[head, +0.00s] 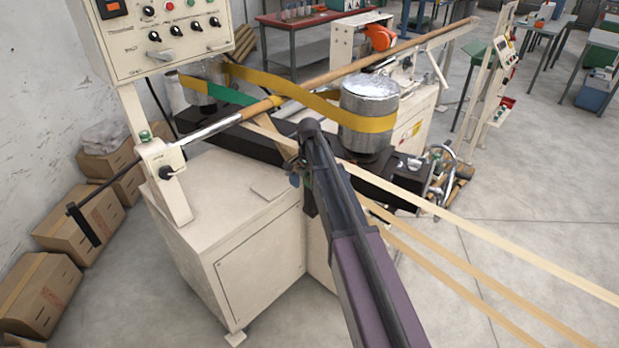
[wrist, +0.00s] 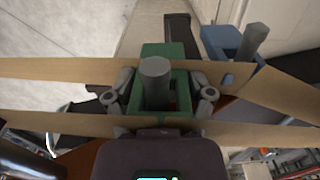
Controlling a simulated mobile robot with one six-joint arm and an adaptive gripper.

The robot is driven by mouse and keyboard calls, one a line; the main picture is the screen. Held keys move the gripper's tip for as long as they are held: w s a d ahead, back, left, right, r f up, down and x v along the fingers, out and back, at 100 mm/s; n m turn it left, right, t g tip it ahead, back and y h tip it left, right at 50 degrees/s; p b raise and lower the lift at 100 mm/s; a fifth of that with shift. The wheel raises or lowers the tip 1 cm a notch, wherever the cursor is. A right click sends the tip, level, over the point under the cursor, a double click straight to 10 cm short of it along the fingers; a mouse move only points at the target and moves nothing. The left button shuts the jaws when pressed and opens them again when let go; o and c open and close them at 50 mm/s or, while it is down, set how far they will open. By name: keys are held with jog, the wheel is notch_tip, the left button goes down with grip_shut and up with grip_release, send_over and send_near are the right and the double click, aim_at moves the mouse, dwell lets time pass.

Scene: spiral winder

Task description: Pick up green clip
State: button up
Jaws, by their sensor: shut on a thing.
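The green clip (wrist: 162,52) is in the middle of the wrist view, a blocky green piece with a grey round post standing in it. My gripper (wrist: 160,96) has its grey fingers against the left and right sides of the green clip and is shut on it. The green clip is too small and covered to make out clearly there.
A blue clip (wrist: 232,45) with its own grey post stands just right of the green one. Tan strips (head: 480,232) run off to the lower right. A metal drum (head: 370,97) with a yellow belt (head: 300,93) stands behind. Cardboard boxes (head: 85,220) line the left wall.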

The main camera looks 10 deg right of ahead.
jog(key=shift+r, duration=0.15)
jog(key=shift+r+p, duration=0.2)
jog(key=shift+p, duration=0.2)
jog(key=s+a, duration=1)
jog(key=a, duration=0.4)
jog(key=shift+s+a, duration=0.25)
jog(key=shift+a, duration=0.05)
jog(key=shift+r+p, duration=0.4)
jog(key=shift+s+a, duration=0.1)
dwell(0.6)
jog(key=s+a, duration=0.4)
jog(key=a, duration=0.2)
jog(key=shift+s+a+r, duration=0.15)
jog(key=shift+s+a, duration=0.15)
jog(key=shift+s, duration=0.1)
dwell(1.1)
dwell(0.8)
